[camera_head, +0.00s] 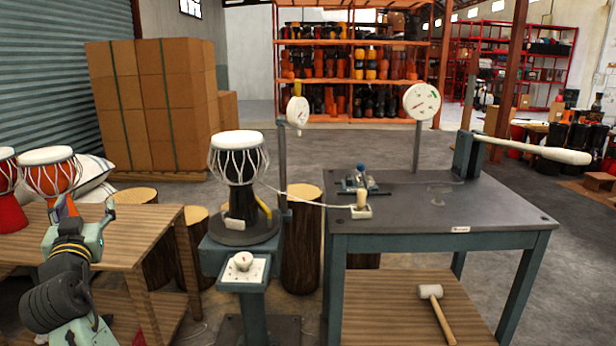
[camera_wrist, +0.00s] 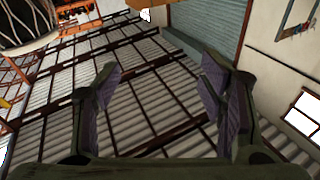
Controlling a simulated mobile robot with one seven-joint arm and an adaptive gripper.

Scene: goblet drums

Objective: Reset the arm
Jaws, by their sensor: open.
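My gripper (camera_head: 80,207) is at the left of the head view, above the wooden table (camera_head: 150,222) and pointing upward. In the wrist view my gripper (camera_wrist: 163,95) has its two fingers spread wide apart, with nothing between them. Beyond the fingers the wrist view shows the ribbed ceiling (camera_wrist: 150,80) and part of a wall. My arm comes up from the lower left of the head view, in front of the wooden table.
A black goblet drum (camera_head: 240,200) stands on a pedestal right of my gripper. Red and orange drums (camera_head: 50,175) stand on the wooden table. A dark metal workbench (camera_head: 420,215) with a long lever (camera_head: 530,149) is at the right. A mallet (camera_head: 436,312) lies on its lower shelf.

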